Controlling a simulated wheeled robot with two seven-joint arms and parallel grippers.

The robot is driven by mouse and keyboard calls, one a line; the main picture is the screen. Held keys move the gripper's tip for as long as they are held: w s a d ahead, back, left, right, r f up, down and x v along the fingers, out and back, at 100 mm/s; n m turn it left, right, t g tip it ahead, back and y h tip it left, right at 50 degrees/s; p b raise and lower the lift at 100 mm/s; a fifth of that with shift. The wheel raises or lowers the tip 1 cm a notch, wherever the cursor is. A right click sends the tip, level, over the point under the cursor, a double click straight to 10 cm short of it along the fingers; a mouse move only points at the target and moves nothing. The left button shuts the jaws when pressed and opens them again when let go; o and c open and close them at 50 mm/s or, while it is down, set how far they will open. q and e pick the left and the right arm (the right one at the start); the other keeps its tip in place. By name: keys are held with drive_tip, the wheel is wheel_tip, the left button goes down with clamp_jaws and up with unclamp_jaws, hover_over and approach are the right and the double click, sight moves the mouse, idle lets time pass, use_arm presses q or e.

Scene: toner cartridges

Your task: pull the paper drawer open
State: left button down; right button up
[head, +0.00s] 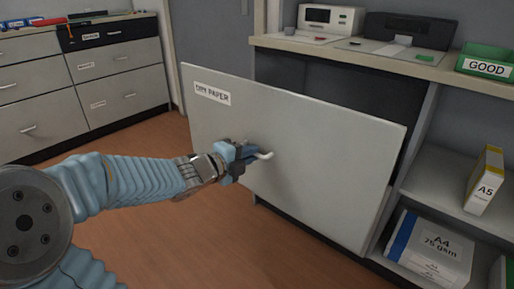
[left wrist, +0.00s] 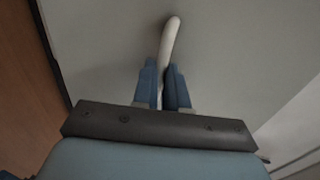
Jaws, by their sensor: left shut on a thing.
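The paper drawer (head: 315,150) has a large pale grey front with a "PAPER" label near its upper left corner. Its front stands out from the dark cabinet opening behind it. Its white handle (head: 265,155) sits near the middle of the front. My left gripper (head: 250,154) is shut on the handle, and part of the handle sticks out past the fingers. In the left wrist view the handle (left wrist: 168,45) rises from between the two blue fingers (left wrist: 162,85). The inside of the drawer is hidden behind its front. My right gripper is not in view.
A counter (head: 350,55) above the drawer bears printers and a green "GOOD" bin (head: 486,62). Shelves at the right hold an A5 box (head: 484,182) and an A4 paper pack (head: 432,250). Grey drawers (head: 60,95) stand at the far left. Open brown floor (head: 190,245) lies before the drawer.

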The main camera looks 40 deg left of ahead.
use_arm(q)
drive_tip(key=shift+s, duration=0.45)
drive_tip(key=c, duration=1.2)
unclamp_jaws()
drive_tip(key=shift+o, duration=0.2)
drive_tip(key=p+v, duration=0.4)
drive_tip(key=v, duration=1)
